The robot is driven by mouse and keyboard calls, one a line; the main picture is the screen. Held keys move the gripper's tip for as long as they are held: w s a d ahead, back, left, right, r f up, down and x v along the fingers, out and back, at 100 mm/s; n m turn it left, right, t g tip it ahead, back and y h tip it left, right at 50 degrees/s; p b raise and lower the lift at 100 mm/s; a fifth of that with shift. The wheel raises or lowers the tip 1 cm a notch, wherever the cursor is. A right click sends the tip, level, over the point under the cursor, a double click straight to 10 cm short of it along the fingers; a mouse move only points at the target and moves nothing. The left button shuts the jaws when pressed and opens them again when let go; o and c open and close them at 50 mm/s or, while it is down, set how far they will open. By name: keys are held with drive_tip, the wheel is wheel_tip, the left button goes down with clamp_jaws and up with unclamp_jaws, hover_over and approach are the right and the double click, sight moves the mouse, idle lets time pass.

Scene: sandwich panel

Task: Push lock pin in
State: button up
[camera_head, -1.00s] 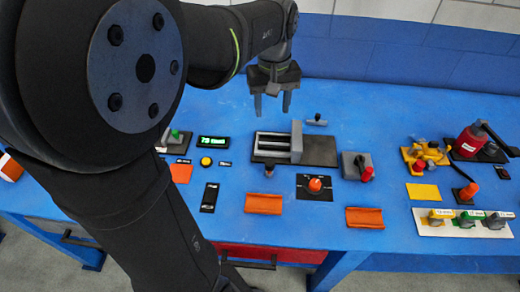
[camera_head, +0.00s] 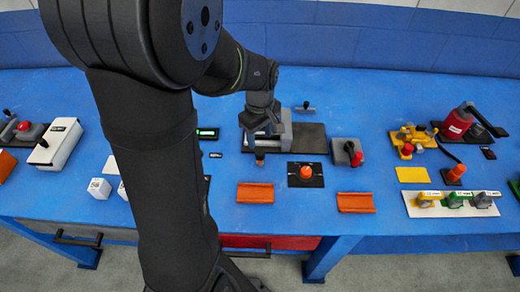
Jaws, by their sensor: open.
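My gripper (camera_head: 261,126) is open, pointing down at the grey slide device on a black base plate (camera_head: 311,138). It covers the left part of that device, and I cannot tell whether it touches it. A small upright pin with a dark reddish top (camera_head: 260,157) stands just in front of the device, below my gripper in the picture. A grey block (camera_head: 341,151) with a red knob (camera_head: 357,158) stands to the right. I cannot tell for certain which of these is the lock pin.
An orange button (camera_head: 305,172) on a black plate lies in front, between two orange trays (camera_head: 255,193) and (camera_head: 356,203). A grey T-handle (camera_head: 305,107) stands behind the device. My arm hides much of the left-centre.

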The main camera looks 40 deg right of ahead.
sight(260, 152)
wheel_tip(260, 152, down, 7)
drive_tip(key=shift+f, duration=0.1)
drive_tip(key=shift+c, duration=0.4)
